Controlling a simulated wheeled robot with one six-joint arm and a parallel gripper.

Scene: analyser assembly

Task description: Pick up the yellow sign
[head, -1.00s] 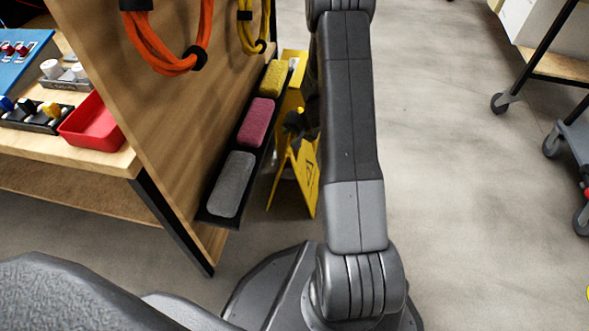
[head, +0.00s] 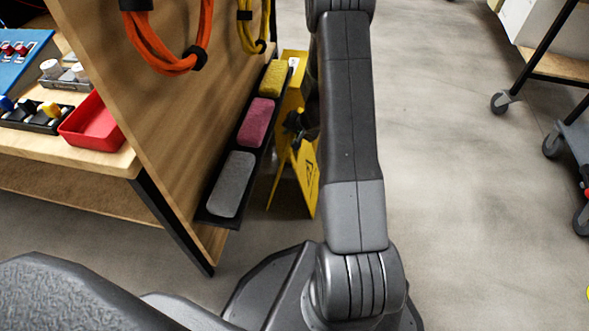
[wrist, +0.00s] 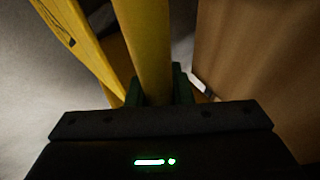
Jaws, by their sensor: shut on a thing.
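The yellow sign (head: 304,172) is a folding floor sign standing on the floor behind the wooden panel's right edge. My arm hides part of it in the head view. In the wrist view one yellow part (wrist: 145,50) runs between my gripper's fingers, and another yellow panel (wrist: 78,38) leans off to the left. My gripper (wrist: 158,90) is shut on the sign; it shows in the head view as a dark shape (head: 298,124) against the yellow. Whether the sign's feet touch the floor is hard to tell.
A wooden panel (head: 180,130) with a narrow black shelf holding grey (head: 232,184), pink (head: 256,122) and yellow (head: 273,78) blocks stands close left of the sign. Orange (head: 172,62) and yellow cables hang on it. Open floor lies to the right, with wheeled carts at the far right.

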